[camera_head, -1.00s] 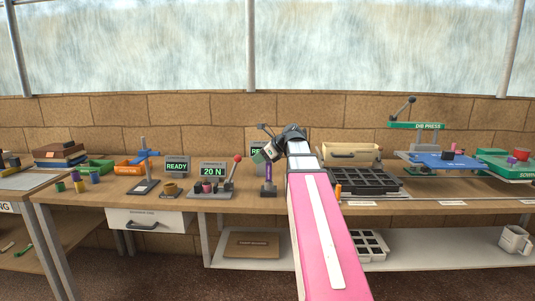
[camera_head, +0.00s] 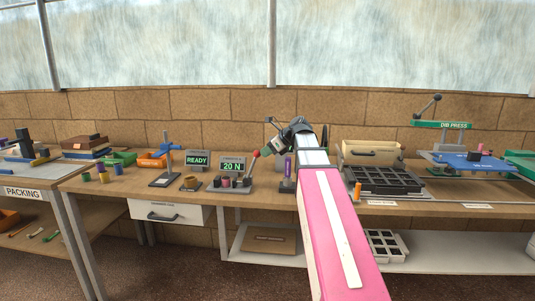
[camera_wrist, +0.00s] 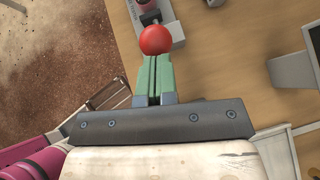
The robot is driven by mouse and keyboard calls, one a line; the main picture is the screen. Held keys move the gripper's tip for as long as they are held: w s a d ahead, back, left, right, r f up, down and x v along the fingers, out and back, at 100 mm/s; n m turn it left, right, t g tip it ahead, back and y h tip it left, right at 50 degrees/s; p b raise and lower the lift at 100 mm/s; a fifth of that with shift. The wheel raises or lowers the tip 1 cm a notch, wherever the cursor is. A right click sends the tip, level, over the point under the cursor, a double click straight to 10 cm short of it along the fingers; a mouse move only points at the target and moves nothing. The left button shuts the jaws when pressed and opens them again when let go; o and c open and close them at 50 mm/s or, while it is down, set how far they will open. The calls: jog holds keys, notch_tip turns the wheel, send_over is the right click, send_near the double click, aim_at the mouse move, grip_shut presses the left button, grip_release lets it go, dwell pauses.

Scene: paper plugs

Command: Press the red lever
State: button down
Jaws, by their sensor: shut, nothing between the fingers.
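The red lever is a grey rod topped by a red ball (camera_head: 256,153), leaning right above its grey base beside the 20 N display (camera_head: 232,166). In the wrist view the red ball (camera_wrist: 156,40) sits right at the tips of my gripper (camera_wrist: 154,72). The green fingers are together with nothing between them. In the head view my gripper (camera_head: 265,150) is just right of the ball. I cannot tell whether the fingertips touch it. The ball hides part of the rod in the wrist view.
A stand with a purple part (camera_head: 288,170) is close right of the lever. A READY display (camera_head: 197,160) and a blue-topped stand (camera_head: 166,160) are on the left. A black compartment tray (camera_head: 383,180) and a tan bin (camera_head: 370,153) are on the right.

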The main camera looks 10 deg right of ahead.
jog(key=a+h, duration=0.1)
jog(key=w+a+r+g+h, duration=0.1)
jog(key=a, duration=0.1)
jog(key=w+a+r+h, duration=0.1)
jog(key=a+h, duration=0.1)
jog(key=shift+a+r+g, duration=0.25)
jog(key=shift+g, duration=0.05)
jog(key=w+a, duration=0.1)
jog(key=a, duration=0.5)
jog(key=shift+w+f, duration=0.15)
jog(key=shift+w, duration=0.2)
